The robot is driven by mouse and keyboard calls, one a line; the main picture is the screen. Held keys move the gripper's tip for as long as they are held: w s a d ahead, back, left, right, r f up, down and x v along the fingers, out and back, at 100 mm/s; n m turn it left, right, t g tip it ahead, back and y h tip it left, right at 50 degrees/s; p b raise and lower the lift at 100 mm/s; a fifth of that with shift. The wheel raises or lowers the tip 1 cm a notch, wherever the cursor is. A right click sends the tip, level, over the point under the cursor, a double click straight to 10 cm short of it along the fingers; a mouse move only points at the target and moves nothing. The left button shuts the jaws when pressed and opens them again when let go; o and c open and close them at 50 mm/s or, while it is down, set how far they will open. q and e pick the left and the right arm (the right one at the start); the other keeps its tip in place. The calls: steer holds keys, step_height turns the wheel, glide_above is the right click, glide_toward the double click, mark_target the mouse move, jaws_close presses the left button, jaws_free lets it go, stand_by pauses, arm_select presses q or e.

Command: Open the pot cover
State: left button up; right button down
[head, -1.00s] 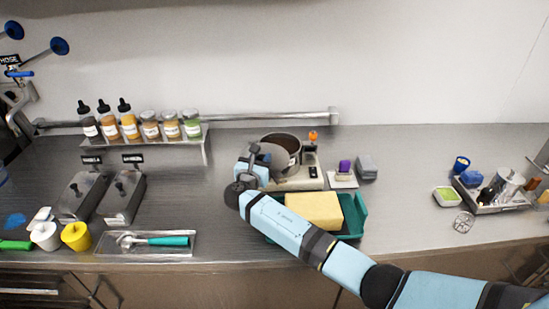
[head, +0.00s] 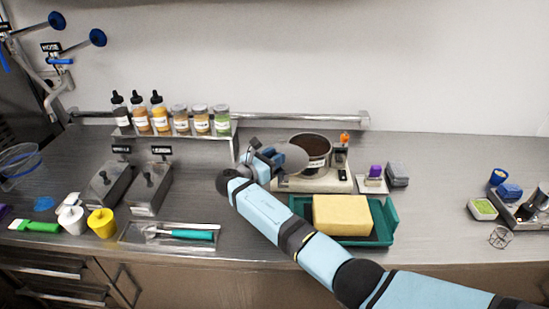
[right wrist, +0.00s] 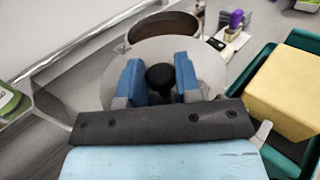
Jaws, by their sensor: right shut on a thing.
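The pot (head: 322,147) stands on a cream-coloured base (head: 320,182) on the counter, its top uncovered and its dark brown inside showing. It also shows behind the lid in the right wrist view (right wrist: 150,30). The round grey pot cover (head: 292,159) is held beside the pot, on its left, overlapping it in the picture. My right gripper (head: 268,156) is shut on the cover's black knob, which sits between the blue fingers in the right wrist view (right wrist: 160,78). Whether the cover still touches the pot rim is unclear. My left gripper is not in view.
A green tray (head: 388,215) with a yellow block (head: 342,215) lies in front of the pot. Bottles and jars stand on a shelf (head: 185,131) to the left. A metal tray with a teal-handled scoop (head: 190,234) is front left.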

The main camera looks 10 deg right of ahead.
steer(key=shift+r, duration=0.15)
steer(key=c, duration=0.9)
jaws_free()
steer(key=shift+o, duration=0.2)
steer(key=b+v, duration=0.2)
steer(key=v, duration=1.1)
steer(key=shift+a, duration=0.35)
steer(key=shift+s, duration=0.15)
